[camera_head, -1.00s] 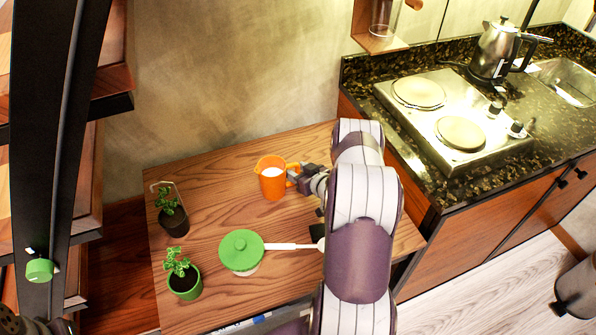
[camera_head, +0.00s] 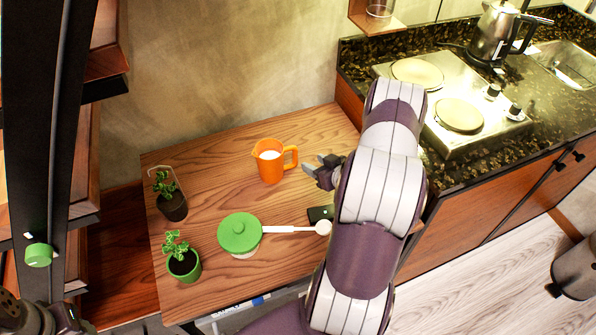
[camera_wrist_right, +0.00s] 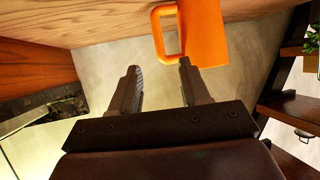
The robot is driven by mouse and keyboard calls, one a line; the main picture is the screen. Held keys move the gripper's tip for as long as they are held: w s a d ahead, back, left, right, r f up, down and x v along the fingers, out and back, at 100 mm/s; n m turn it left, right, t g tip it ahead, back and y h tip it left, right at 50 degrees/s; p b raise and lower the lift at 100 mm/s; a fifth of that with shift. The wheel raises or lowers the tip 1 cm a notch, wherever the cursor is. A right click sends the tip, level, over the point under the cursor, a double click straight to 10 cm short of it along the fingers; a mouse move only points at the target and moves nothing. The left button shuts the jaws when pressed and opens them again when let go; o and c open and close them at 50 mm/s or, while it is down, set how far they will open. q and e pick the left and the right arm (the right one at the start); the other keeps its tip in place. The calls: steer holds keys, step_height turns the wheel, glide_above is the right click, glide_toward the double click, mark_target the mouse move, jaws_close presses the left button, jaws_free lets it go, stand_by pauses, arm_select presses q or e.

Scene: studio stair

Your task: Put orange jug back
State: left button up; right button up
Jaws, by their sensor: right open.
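The orange jug (camera_head: 270,165) stands upright on the wooden table, its handle toward the right and something white inside it. My right gripper (camera_head: 314,170) is open and empty, just right of the handle and apart from it. In the right wrist view the jug (camera_wrist_right: 205,32) is beyond the open fingertips (camera_wrist_right: 158,64), with its handle on the left side. At the lower left edge of the head view is a dark part of my left arm; I cannot make out its fingers.
On the wooden table (camera_head: 215,180) are two potted plants (camera_head: 173,203) (camera_head: 183,262), a green-lidded pot (camera_head: 240,234) with a white handle, and a dark flat object (camera_head: 320,213). A counter with a hotplate (camera_head: 455,110) and kettle (camera_head: 493,35) is at right.

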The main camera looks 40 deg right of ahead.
steer(key=w+a+r+n+g, duration=0.1)
steer(key=w+a+r+g, duration=0.4)
steer(key=a, duration=0.3)
steer(key=s+a+r+g, duration=0.3)
steer(key=s+a+r, duration=0.1)
steer(key=s+a, duration=0.4)
steer(key=s+a+r+g, duration=0.3)
steer(key=s+a+r, duration=0.2)
steer(key=s+a, duration=0.3)
steer(key=a, duration=0.2)
steer(key=shift+a+y, duration=0.3)
steer(key=shift+w, duration=0.1)
